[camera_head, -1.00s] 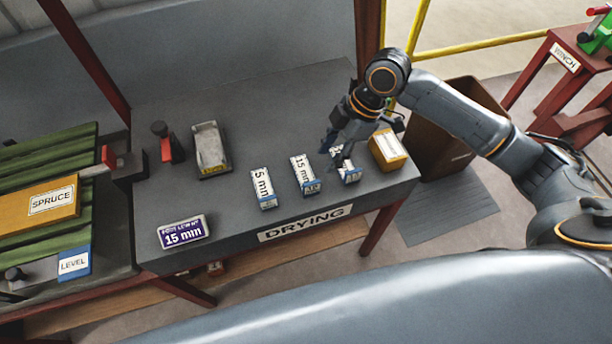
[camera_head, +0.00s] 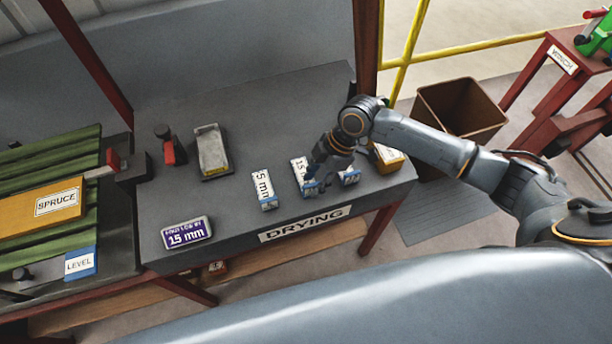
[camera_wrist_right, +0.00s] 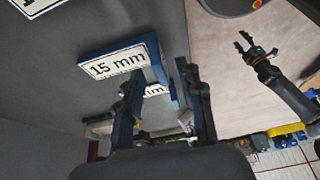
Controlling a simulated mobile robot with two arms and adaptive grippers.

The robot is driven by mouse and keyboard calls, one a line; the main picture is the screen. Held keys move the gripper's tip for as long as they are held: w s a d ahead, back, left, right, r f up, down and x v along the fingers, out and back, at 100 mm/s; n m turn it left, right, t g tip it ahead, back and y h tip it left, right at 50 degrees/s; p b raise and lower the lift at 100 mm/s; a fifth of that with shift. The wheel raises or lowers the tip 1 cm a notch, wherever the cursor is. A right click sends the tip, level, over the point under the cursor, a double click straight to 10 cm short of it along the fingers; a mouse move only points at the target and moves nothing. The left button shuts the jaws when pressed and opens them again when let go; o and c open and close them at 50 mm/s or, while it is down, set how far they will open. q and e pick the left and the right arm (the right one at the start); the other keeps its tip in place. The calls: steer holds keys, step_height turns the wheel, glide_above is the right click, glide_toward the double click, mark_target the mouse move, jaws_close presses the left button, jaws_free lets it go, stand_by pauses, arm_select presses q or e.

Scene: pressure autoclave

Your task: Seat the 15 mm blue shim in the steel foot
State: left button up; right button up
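Three blue-and-white shims stand in a row on the drying bench: one reading "5 mm" (camera_head: 263,188), a 15 mm one (camera_head: 297,165) in the middle, and a partly hidden one (camera_head: 350,177) on the right. My right gripper (camera_head: 313,183) is at the middle shim and covers part of its label. In the right wrist view, the 15 mm shim (camera_wrist_right: 118,62) lies just beyond the open fingers (camera_wrist_right: 165,100), whose contact with it I cannot tell. The steel foot (camera_head: 212,152) is a grey block farther left. My left gripper shows open in the wrist view (camera_wrist_right: 247,47).
A red-and-black tool (camera_head: 168,148) stands left of the foot. A yellow box (camera_head: 389,158) sits at the right edge, near a brown bin (camera_head: 462,108). The bench behind the shims is clear.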

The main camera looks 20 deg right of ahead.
steer(key=shift+x, duration=1.25)
jaws_close()
steer(key=shift+r, duration=0.15)
